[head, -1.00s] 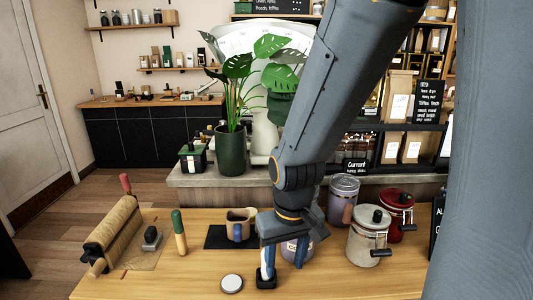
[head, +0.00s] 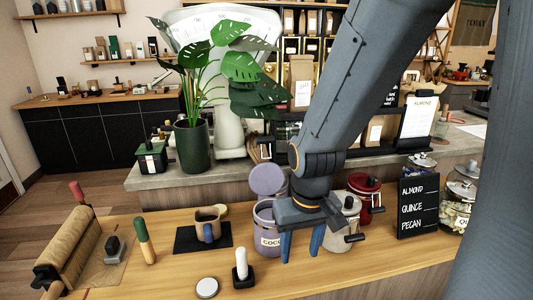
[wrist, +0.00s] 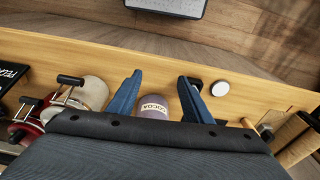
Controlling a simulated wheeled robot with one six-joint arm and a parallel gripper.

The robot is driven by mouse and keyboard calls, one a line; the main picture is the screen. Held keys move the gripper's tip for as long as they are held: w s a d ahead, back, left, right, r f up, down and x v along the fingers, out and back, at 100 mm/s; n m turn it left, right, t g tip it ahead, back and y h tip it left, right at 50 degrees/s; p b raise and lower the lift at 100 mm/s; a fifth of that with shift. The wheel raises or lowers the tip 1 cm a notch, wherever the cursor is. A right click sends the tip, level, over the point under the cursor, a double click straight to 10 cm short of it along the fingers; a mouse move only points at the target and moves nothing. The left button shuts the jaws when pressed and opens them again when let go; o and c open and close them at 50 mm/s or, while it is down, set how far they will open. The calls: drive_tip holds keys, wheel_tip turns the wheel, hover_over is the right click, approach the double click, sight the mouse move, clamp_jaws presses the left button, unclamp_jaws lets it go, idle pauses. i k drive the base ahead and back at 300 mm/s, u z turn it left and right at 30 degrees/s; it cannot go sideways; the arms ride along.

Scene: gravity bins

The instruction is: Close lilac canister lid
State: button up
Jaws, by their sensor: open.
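The lilac canister (head: 267,220) stands upright on the wooden counter, with a label reading COCOA in the wrist view (wrist: 154,112). Its round lilac lid (head: 267,179) is tipped up at the back, so the canister is open. My gripper (head: 301,250) is open and empty, pointing down, just right of the canister in the head view and hiding its right edge. In the wrist view, the canister's labelled side shows between my two fingers (wrist: 160,85); I see no contact. My gripper body hides the rest of the canister and the lid there.
A cream canister (head: 340,232) and a red canister (head: 369,190) stand close on the right, with a black sign (head: 418,207) beyond. A black-and-white upright tool (head: 242,268), a white disc (head: 207,287) and a mug (head: 208,223) are left. The front counter strip is fairly clear.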

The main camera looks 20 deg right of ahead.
sight(266, 178)
drive_tip(key=u, duration=0.2)
drive_tip(key=k, duration=0.3)
drive_tip(key=u, duration=1.05)
drive_tip(key=k, duration=1.05)
drive_tip(key=u, duration=0.9)
drive_tip(key=i, duration=1.7)
drive_tip(key=z, duration=1.35)
drive_tip(key=i, duration=0.65)
drive_tip(key=z, duration=0.8)
